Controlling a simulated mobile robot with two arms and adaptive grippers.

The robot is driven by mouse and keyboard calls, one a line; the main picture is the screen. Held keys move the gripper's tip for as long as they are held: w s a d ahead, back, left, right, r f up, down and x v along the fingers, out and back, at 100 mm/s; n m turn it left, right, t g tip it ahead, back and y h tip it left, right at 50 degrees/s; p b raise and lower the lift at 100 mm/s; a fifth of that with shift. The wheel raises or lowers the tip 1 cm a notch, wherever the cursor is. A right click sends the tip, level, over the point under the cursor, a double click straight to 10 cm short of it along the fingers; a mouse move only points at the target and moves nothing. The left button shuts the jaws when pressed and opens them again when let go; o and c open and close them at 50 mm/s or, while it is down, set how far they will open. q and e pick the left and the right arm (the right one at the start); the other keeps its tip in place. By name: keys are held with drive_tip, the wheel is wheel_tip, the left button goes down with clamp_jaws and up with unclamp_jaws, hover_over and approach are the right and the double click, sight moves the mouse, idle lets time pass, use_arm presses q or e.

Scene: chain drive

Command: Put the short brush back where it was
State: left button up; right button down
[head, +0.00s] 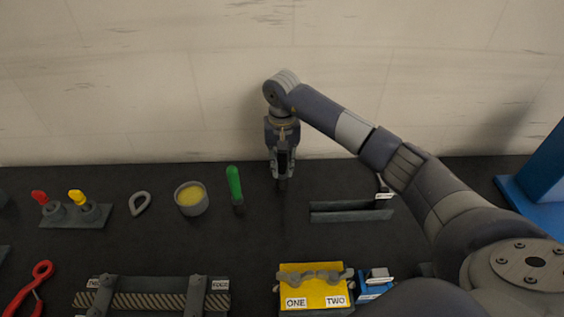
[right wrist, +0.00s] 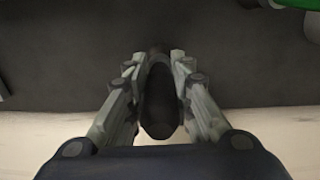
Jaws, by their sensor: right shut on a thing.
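My right gripper (head: 282,172) points down over the back of the dark bench, near the wall. It is shut on a black thing with a rounded end, which looks like the short brush (right wrist: 158,100); the fingers stand on either side of it. In the head view its dark lower end (head: 282,185) shows just below the fingertips, close to the bench; I cannot tell whether it touches. A green-handled tool (head: 235,185) lies to the left of the gripper. My left gripper is not in view.
A round tin with yellow contents (head: 191,198) and a grey ring (head: 140,204) lie further left. A grey slotted holder (head: 350,211) is to the right. In front are a yellow block marked ONE and TWO (head: 315,291) and red pliers (head: 30,288). The wall (head: 130,90) stands close behind.

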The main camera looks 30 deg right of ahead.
drive_tip(key=shift+f, duration=0.15)
drive_tip(key=c, duration=1.7)
unclamp_jaws()
drive_tip(key=shift+o, duration=1.4)
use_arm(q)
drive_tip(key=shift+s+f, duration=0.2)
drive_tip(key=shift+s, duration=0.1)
use_arm(e)
drive_tip(key=shift+r, duration=0.3)
wheel_tip(320, 180, up, 11)
drive_tip(key=b, duration=0.3)
drive_tip(key=shift+f+b, duration=0.15)
drive_tip(key=shift+b, duration=0.2)
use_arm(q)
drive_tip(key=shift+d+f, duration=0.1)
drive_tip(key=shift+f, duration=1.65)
use_arm(e)
drive_tip(key=shift+r, duration=0.55)
